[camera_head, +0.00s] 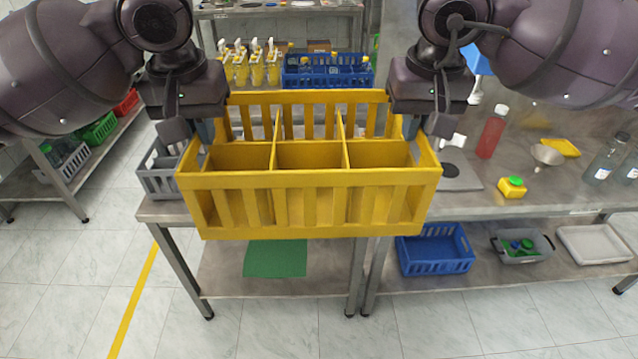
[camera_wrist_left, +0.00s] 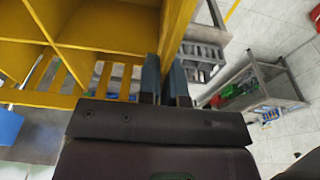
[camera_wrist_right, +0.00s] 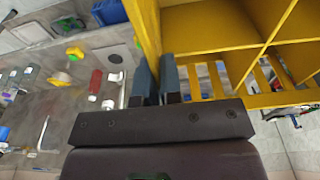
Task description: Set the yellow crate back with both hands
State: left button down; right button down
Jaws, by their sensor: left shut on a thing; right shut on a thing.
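The yellow crate (camera_head: 310,205) is in the middle of the head view, held up in front of and above the near edge of the steel table. It looks about level, and its three compartments look empty. My left gripper (camera_head: 203,132) is shut on the crate's left end wall, with one finger on each side; the wall runs between the fingers in the left wrist view (camera_wrist_left: 164,80). My right gripper (camera_head: 412,128) is shut on the right end wall in the same way, also seen in the right wrist view (camera_wrist_right: 157,80).
A grey crate (camera_head: 160,182) stands on the table at the left. A blue crate of bottles (camera_head: 328,72) and yellow dispensers (camera_head: 250,68) stand behind. A red bottle (camera_head: 492,132) and a yellow-green container (camera_head: 511,188) are on the right bench. A blue crate (camera_head: 435,252) sits on the lower shelf.

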pick_arm(q)
jog(key=shift+s+d, duration=0.25)
jog(key=shift+s, duration=0.1)
pick_arm(e)
jog(key=shift+s+d, duration=0.35)
jog(key=shift+d, duration=0.05)
pick_arm(q)
jog(key=shift+w+a, duration=0.1)
pick_arm(e)
jog(key=shift+w, duration=0.1)
pick_arm(q)
jog(key=shift+f, duration=0.15)
pick_arm(e)
jog(key=shift+f, duration=0.15)
